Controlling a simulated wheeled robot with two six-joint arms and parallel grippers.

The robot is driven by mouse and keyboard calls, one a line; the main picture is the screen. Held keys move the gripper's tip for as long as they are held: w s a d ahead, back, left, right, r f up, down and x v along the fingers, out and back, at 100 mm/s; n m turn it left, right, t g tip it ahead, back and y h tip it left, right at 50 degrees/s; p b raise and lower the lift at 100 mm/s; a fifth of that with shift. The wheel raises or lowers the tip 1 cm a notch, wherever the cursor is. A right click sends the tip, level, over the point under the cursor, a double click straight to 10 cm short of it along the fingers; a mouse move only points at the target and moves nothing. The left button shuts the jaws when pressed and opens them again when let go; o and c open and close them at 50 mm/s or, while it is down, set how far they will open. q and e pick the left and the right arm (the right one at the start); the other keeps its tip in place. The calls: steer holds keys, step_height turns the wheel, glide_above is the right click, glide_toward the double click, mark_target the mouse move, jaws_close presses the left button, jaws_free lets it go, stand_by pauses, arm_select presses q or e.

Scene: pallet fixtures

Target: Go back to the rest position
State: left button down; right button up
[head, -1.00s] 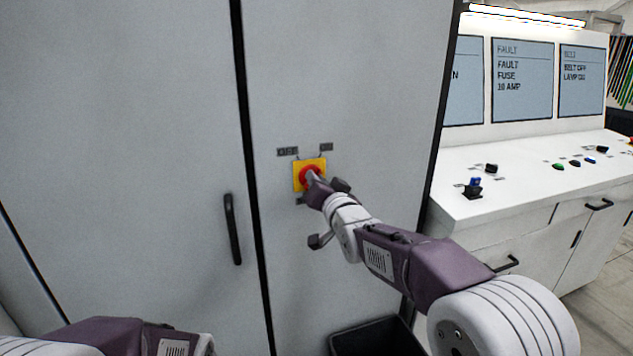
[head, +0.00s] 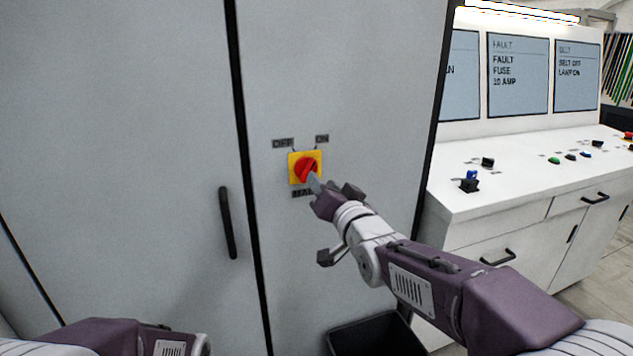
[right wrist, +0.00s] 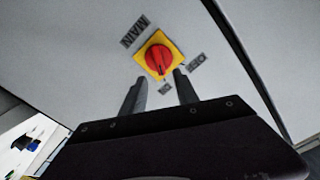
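The red rotary switch (head: 306,169) sits on a yellow plate on the grey cabinet door, with OFF, ON and MAIN labels around it. Its ridge lies diagonally and seems to point toward ON. My right gripper (head: 316,184) is just in front of the switch, at its lower right. In the right wrist view the two fingers (right wrist: 160,81) are apart with nothing between them, and the switch (right wrist: 158,59) lies beyond their tips. Of my left arm only a part shows at the bottom left; its gripper is out of view.
A black door handle (head: 227,222) stands out left of the switch. A dark open bin (head: 375,335) is below my right arm. A white control desk (head: 540,175) with buttons, drawer handles and screens (head: 518,75) stands at the right.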

steer(key=shift+s+d, duration=0.25)
steer(key=shift+s, duration=0.45)
steer(key=w+d+m+h+p, duration=0.1)
steer(key=d+h+p, duration=0.1)
steer(key=d+p, duration=0.25)
steer(key=s+d+f+g+h+p, duration=0.1)
steer(key=s+d+f+g, duration=0.2)
steer(key=f, duration=0.4)
steer(key=s+d+f+g+h, duration=0.2)
steer(key=d+f+g, duration=0.15)
steer(key=f, duration=0.35)
steer(key=s+d+f+n+g, duration=0.1)
steer(key=s+f+g, duration=0.3)
steer(key=s+f, duration=0.4)
steer(key=s+d+f+n+g+p, duration=0.1)
steer(key=s+f+g, duration=0.4)
steer(key=s, duration=0.9)
step_height(320, 180, down, 3)
steer(key=shift+d+r+n, duration=0.1)
steer(key=shift+d+n, duration=0.55)
steer(key=shift+n, duration=0.05)
